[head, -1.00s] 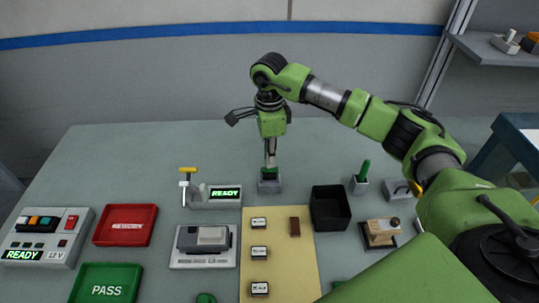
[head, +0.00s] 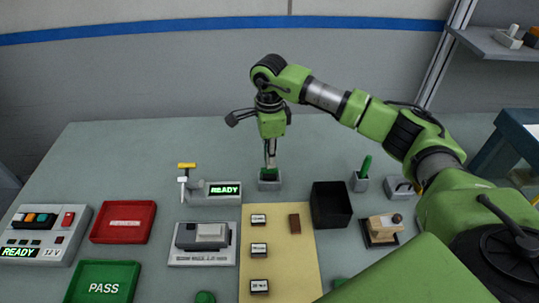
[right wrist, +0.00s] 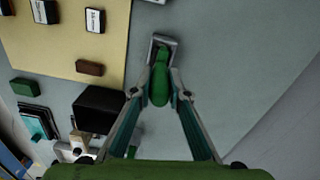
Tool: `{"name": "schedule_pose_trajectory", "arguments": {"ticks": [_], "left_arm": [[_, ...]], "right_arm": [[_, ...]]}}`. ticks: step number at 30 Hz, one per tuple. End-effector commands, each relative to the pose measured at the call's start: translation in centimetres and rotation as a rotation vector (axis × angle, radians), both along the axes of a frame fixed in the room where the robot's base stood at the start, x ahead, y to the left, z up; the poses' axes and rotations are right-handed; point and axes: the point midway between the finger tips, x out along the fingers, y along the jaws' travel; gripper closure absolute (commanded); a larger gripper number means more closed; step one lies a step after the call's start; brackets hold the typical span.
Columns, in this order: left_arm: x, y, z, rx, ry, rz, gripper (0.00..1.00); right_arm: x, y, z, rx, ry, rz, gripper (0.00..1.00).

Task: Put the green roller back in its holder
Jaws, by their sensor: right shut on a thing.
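The green roller (right wrist: 159,88) is between the fingers of my right gripper (right wrist: 159,92) in the right wrist view. In the head view my right gripper (head: 270,162) points straight down over a small grey holder (head: 269,184), and a bit of green shows at the holder's top. The holder also shows in the right wrist view (right wrist: 166,40), just beyond the roller's end. The roller is at the holder's opening; I cannot tell how deep it sits. My left gripper is out of view.
A black open box (head: 331,205) and a grey holder with a green-handled item (head: 363,170) stand to the right. A device with a READY display (head: 222,191) stands close on the left. A yellow mat (head: 278,270) with small labelled blocks lies in front. The table behind is clear.

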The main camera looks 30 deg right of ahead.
Motion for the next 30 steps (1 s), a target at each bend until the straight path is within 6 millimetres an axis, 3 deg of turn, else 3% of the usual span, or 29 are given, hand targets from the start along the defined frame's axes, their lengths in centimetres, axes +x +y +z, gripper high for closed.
{"name": "schedule_pose_trajectory", "arguments": {"ticks": [30], "left_arm": [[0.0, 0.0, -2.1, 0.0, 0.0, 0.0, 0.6]], "right_arm": [[0.0, 0.0, -2.7, 0.0, 0.0, 0.0, 1.0]]}}
